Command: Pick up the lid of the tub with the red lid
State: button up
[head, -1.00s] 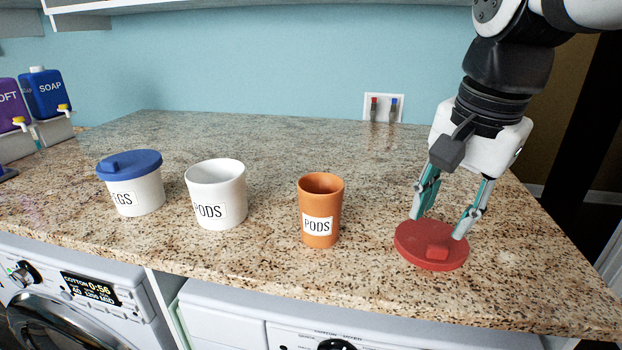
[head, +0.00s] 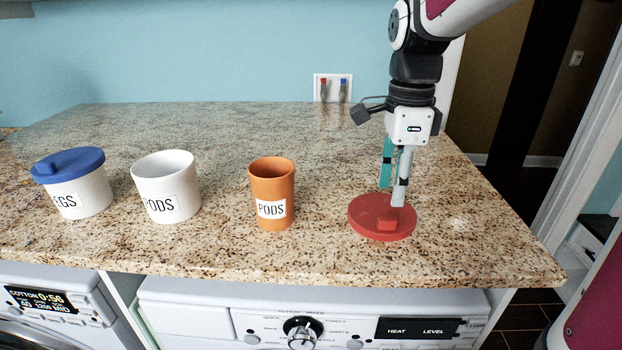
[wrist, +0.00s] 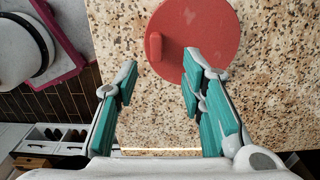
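The round red lid (head: 366,222) lies flat on the counter, right of the cups, with a small raised block handle (head: 386,225) on its top. It also shows in the wrist view (wrist: 200,30), handle toward its left side. My gripper (head: 393,195) points down over the far right part of the lid, its fingers nearly one behind the other. In the wrist view my gripper (wrist: 160,68) is open and empty, with the handle beyond and between the fingertips. An open white tub labelled PODS (head: 166,190) stands at left. I cannot tell whether fingertips touch the lid.
An orange cup labelled PODS (head: 271,195) stands open just left of the lid. A white tub with a blue lid (head: 70,165) stands at far left. The granite counter (head: 320,262) is clear behind and right of the lid. Its front edge is close to the lid.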

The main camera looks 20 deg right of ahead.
aim_at(388, 219)
jog(key=shift+s+a+f, duration=0.1)
jog(key=shift+a+f, duration=0.05)
jog(key=shift+f, duration=1.5)
jog(key=shift+s+a+f, duration=0.1)
jog(key=shift+f, duration=1.55)
grip_shut()
